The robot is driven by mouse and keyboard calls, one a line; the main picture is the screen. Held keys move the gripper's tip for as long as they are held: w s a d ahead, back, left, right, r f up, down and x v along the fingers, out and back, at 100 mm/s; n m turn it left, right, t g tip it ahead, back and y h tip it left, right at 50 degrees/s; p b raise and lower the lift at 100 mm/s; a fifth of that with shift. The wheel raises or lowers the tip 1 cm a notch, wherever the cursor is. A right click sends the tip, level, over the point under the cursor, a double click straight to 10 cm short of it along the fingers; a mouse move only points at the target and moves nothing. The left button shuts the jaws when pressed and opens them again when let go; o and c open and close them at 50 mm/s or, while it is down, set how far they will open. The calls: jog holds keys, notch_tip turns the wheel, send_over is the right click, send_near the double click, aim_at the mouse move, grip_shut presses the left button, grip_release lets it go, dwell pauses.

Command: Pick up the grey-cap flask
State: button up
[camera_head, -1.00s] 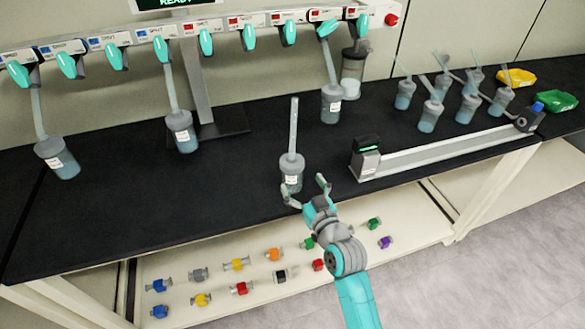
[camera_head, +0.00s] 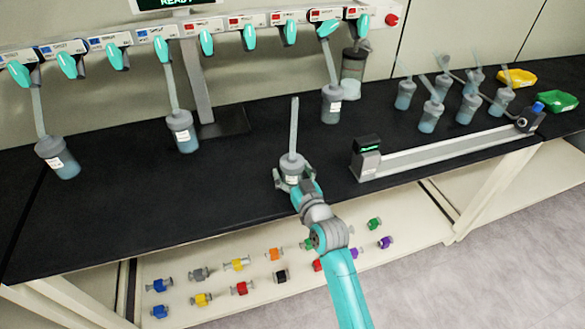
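A flask with a grey cap and a tall grey tube (camera_head: 292,165) stands upright near the front of the black bench. My gripper (camera_head: 293,180) is at this flask, with one finger on its left side and one on its right. The fingers look spread around the body; whether they touch it cannot be told. The lower part of the flask is hidden behind my gripper. Other grey-capped flasks hang from the manifold: one at the left (camera_head: 57,158), one at centre left (camera_head: 183,131) and one behind the standing flask (camera_head: 331,103).
A long rail device (camera_head: 440,150) lies right of the flask. Several flasks (camera_head: 432,115) stand behind it, near yellow (camera_head: 516,77) and green (camera_head: 555,100) trays. Coloured clamps lie on the shelf (camera_head: 215,270) below. The bench (camera_head: 120,205) is clear to the left.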

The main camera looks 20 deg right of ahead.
grip_shut()
